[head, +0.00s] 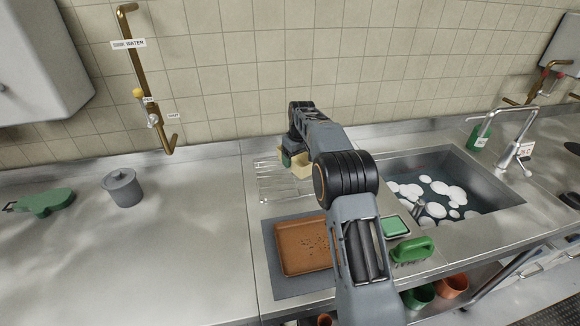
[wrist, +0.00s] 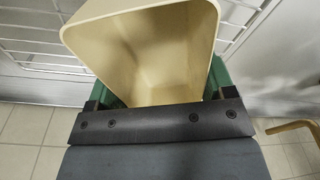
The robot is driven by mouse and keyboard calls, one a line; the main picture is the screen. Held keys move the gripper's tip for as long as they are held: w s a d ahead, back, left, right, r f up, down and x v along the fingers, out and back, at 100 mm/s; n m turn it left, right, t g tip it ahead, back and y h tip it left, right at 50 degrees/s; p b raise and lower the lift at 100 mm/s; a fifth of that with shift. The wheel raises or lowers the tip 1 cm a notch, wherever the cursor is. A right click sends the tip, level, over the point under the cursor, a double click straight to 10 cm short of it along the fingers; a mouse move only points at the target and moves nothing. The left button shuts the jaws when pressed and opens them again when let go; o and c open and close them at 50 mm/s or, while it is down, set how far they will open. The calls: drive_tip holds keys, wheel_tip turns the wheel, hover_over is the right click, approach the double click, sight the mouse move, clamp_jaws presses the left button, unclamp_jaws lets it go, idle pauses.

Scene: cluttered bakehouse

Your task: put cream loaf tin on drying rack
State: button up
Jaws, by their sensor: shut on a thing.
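The cream loaf tin (head: 301,168) is at the far end of the drying rack, partly hidden behind my arm. In the wrist view the tin (wrist: 150,50) fills the middle, its open inside facing the camera. My gripper (head: 288,157) is shut on the tin, with green finger parts on both sides of it in the wrist view. The drying rack (head: 277,187) is a white wire frame on the steel counter, and its wires (wrist: 38,47) show behind the tin in the wrist view. I cannot tell whether the tin touches the rack.
A brown tray (head: 302,246) lies on a dark mat (head: 284,287) in front of the rack. A green sponge (head: 396,227) and green brush (head: 411,249) lie by the sudsy sink (head: 480,178). A grey lidded pot (head: 123,188) stands left. Counter between pot and rack is clear.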

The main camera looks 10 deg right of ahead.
drive_tip(key=shift+w+a+f+p, duration=0.15)
drive_tip(key=shift+w+a+f, duration=0.2)
drive_tip(key=shift+f, duration=0.2)
drive_tip(key=shift+w+a+f+p, duration=0.1)
drive_tip(key=shift+w+a+f, duration=0.2)
drive_tip(key=shift+f, duration=0.2)
drive_tip(key=shift+w+a+f+p, duration=0.15)
drive_tip(key=shift+w+a+f, duration=0.1)
drive_tip(key=shift+a+f, duration=0.25)
drive_tip(key=shift+w+f, duration=0.1)
drive_tip(key=shift+f, duration=1.65)
drive_tip(key=shift+f, duration=0.2)
drive_tip(key=o, duration=1)
drive_tip(key=shift+r, duration=0.15)
